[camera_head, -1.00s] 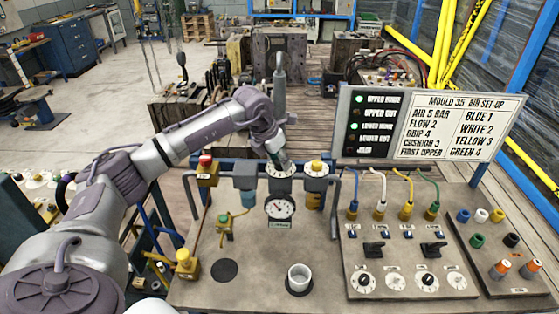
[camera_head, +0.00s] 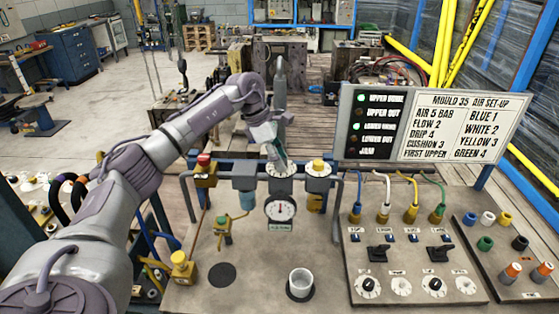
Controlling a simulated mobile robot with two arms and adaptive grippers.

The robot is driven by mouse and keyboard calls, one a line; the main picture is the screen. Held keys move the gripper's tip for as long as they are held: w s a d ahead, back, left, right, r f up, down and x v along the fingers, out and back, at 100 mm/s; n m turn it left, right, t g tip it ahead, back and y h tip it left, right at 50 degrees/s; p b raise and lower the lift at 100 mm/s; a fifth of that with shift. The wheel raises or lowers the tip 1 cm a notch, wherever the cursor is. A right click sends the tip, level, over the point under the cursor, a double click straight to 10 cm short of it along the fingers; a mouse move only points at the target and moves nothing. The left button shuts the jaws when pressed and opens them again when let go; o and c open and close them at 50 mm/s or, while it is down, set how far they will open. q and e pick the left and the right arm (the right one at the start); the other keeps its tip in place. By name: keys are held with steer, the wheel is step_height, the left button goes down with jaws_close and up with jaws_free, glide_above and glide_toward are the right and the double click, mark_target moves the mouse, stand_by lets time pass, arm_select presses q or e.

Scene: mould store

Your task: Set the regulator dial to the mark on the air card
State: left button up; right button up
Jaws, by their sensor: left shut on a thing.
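The regulator dial (camera_head: 284,172) is a pale marked disc on top of the regulator at the middle of the bench. My left gripper (camera_head: 279,160) comes down on it from the upper left, tilted, and is shut on its knob; the fingers hide the knob and part of the scale. Below it hangs a round white gauge (camera_head: 281,208) with its needle roughly upright; its figures are too small to read. The air card (camera_head: 460,127) stands behind at the right and reads "AIR 5 BAR". My right gripper is not in view.
A yellow-topped knob (camera_head: 318,168) stands close right of the dial, and a red-topped valve (camera_head: 205,168) stands to its left. A white cup (camera_head: 300,281) sits in front. A panel with hoses and switches (camera_head: 408,262) fills the right.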

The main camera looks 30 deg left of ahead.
arm_select(q)
steer(key=shift+w+r+m+g, duration=0.1)
steer(key=shift+m+g, duration=0.2)
steer(key=shift+m, duration=1)
steer(key=o, duration=1.1)
steer(key=shift+o, duration=0.2)
steer(key=v, duration=1.2)
steer(key=shift+a, duration=0.2)
steer(key=shift+w, duration=0.15)
